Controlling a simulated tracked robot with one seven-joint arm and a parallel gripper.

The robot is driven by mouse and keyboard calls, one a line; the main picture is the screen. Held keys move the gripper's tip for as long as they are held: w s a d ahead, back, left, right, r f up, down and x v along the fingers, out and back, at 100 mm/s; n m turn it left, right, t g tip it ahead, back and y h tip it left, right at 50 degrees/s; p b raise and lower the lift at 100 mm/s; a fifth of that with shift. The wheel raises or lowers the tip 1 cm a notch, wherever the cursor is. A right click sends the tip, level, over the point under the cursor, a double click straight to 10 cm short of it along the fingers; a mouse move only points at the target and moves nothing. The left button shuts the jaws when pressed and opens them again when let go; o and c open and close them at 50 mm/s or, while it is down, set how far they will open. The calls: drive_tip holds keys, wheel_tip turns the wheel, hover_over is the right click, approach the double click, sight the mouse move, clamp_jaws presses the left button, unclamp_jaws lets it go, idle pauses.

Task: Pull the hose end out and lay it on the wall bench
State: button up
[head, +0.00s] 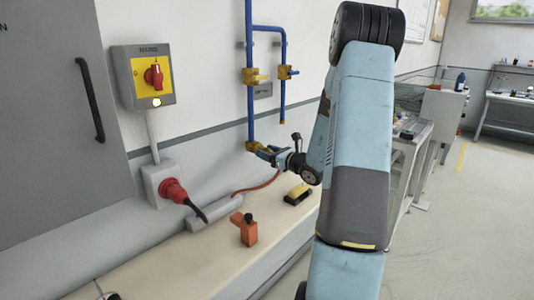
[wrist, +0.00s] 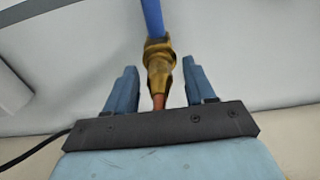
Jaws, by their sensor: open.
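A blue wall pipe (head: 251,95) runs down to a brass fitting (head: 254,147) above the wall bench (head: 185,265). In the wrist view the brass fitting (wrist: 160,65) hangs from the pipe. The orange-brown hose end (wrist: 158,102) sits in the lower mouth of the fitting. My gripper (head: 263,151) is at the fitting, its fingers open. In the wrist view my gripper (wrist: 160,72) has one finger on each side of the fitting and hose end, with gaps showing. The reddish hose (head: 258,189) curves along the bench; its upper part is hidden by my gripper in the head view.
A red plug (head: 176,192) juts from a wall socket, above a grey box (head: 215,212). The front left of the bench top is mostly bare.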

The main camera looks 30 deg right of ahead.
idle(0.8)
clamp_jaws()
idle(0.4)
drive_tip(key=shift+s, duration=0.2)
drive_tip(key=shift+v, duration=2.85)
